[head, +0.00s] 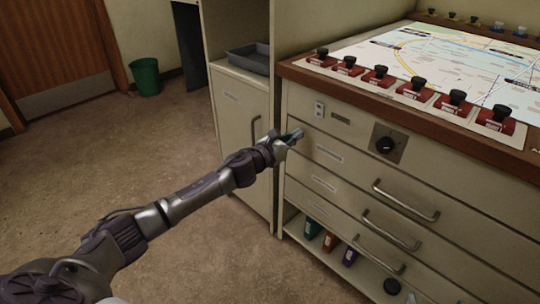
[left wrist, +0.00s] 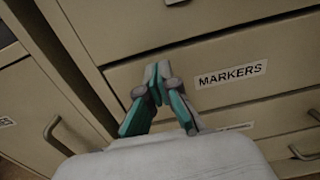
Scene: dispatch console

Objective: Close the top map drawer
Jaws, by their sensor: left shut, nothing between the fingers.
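The top drawer (head: 365,176) is the upper of several drawers in the beige console, with a long metal handle (head: 405,200) and a label. In the left wrist view this drawer front (left wrist: 215,98) reads MARKERS. Its face looks flush or nearly flush with the console front; a small gap cannot be ruled out. My left gripper (head: 294,135) is at the upper left end of the drawer front, left of the label. In the left wrist view its fingers (left wrist: 156,75) are shut and empty, before the drawer face. Contact cannot be told. My right gripper is not in view.
Above the drawer are a knob panel (head: 386,144) and a switch plate (head: 319,110). A map board (head: 450,65) with red-based knobs lies on top. A cabinet door (head: 243,120) stands at left, with a grey tray (head: 250,57) above. Open floor lies left.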

